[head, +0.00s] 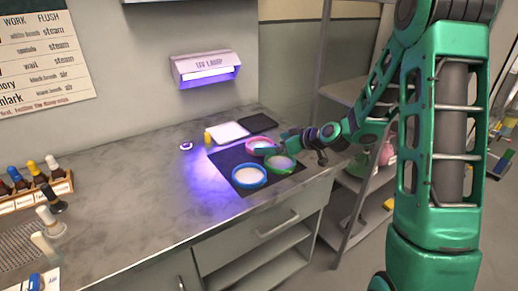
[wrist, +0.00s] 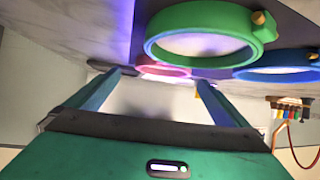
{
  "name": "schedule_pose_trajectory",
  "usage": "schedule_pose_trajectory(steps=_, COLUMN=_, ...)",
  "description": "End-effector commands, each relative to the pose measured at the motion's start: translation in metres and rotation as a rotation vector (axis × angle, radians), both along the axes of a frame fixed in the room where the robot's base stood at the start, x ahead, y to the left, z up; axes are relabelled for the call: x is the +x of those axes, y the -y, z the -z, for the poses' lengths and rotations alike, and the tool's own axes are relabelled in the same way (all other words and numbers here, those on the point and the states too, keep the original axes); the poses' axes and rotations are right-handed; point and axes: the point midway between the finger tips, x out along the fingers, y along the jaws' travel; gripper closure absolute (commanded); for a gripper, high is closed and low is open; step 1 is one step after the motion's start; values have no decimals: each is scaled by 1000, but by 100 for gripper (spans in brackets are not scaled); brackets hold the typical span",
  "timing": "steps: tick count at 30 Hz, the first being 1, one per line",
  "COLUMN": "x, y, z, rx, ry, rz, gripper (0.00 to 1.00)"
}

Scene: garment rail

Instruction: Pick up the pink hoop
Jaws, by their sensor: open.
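The pink hoop (head: 263,138) lies on a dark mat (head: 224,158) on the counter, at the mat's back edge. In the wrist view its pink rim (wrist: 150,67) shows ahead of the gap between my fingertips, and part of it is hidden. My gripper (wrist: 157,80) is open with nothing seen between its fingers. In the head view my gripper (head: 267,150) reaches in from the right, close to the pink hoop. I cannot tell whether it touches.
A green hoop (head: 291,168) and a blue hoop (head: 250,186) lie close by on the mat. A white pad (head: 229,132), a black tray (head: 258,123) and a yellow bottle (head: 208,137) stand behind. A bottle rack (head: 38,195) is far left; the counter between is mostly clear.

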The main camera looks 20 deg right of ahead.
Motion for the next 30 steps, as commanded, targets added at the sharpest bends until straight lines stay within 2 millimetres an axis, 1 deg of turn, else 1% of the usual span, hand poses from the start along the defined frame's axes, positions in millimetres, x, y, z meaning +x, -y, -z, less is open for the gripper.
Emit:
schedule_pose_trajectory(steps=8, x=14, y=-11, z=8, rx=0, ry=-1, rz=-1, gripper=0)
schedule_pose_trajectory(steps=12, x=29, y=-24, z=16, rx=0, ry=0, rz=-1, gripper=0)
schedule_pose_trajectory(steps=16, x=41, y=-30, z=24, rx=0, ry=-1, rz=-1, gripper=0)
schedule_pose_trajectory(steps=23, x=43, y=-30, z=25, rx=0, ry=-1, rz=1, gripper=0)
schedule_pose_trajectory(steps=24, x=43, y=-30, z=25, rx=0, ry=-1, rz=1, gripper=5)
schedule_pose_trajectory(steps=25, x=43, y=-30, z=25, rx=0, ry=-1, rz=1, gripper=12)
schedule_pose_trajectory(steps=28, x=43, y=-30, z=25, rx=0, ry=-1, rz=1, gripper=36)
schedule_pose_trajectory(steps=30, x=43, y=-30, z=25, rx=0, ry=0, rz=2, gripper=37)
